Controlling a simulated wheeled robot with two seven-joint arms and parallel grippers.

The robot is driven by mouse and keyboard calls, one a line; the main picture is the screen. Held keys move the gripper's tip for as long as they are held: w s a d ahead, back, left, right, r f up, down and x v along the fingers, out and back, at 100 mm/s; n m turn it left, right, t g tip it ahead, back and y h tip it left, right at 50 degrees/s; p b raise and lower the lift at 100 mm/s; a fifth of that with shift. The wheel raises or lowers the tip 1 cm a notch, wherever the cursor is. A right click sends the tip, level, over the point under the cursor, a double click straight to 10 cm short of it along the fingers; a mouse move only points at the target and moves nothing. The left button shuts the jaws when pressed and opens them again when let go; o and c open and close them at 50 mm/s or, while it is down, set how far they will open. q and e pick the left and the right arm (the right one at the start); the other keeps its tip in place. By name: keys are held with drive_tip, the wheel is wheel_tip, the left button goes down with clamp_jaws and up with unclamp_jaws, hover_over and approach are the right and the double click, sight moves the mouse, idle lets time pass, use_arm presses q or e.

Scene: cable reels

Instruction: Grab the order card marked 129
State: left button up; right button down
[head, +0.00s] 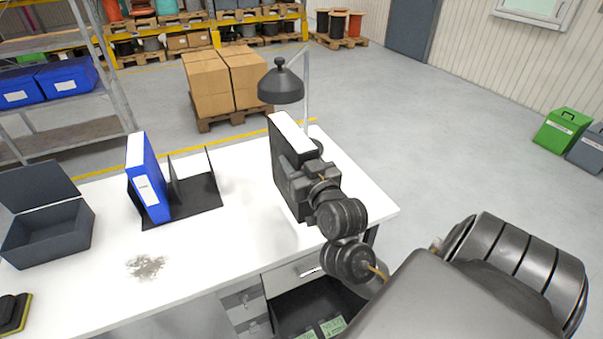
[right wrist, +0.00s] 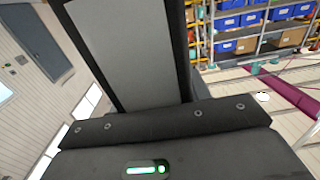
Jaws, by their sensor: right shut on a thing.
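Green cards (head: 333,326) with dark print lie in an open dark drawer (head: 290,306) at the bottom of the head view. They are cut off by the frame and partly hidden by my arm. I cannot read which is marked 129. My right gripper (head: 306,187) is shut on a black binder (head: 283,165) with a white top, upright at the right end of the white table. In the right wrist view the held binder (right wrist: 120,50) shows as a grey panel with dark borders. My left gripper is not in view.
A dark lamp (head: 281,84) hangs beyond the held binder.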

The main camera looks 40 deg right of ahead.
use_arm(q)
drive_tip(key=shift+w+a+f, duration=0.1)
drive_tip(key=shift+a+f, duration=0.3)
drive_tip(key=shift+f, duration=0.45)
use_arm(e)
drive_tip(key=w+d+f, duration=0.5)
drive_tip(key=f, duration=0.5)
drive_tip(key=shift+d, duration=0.3)
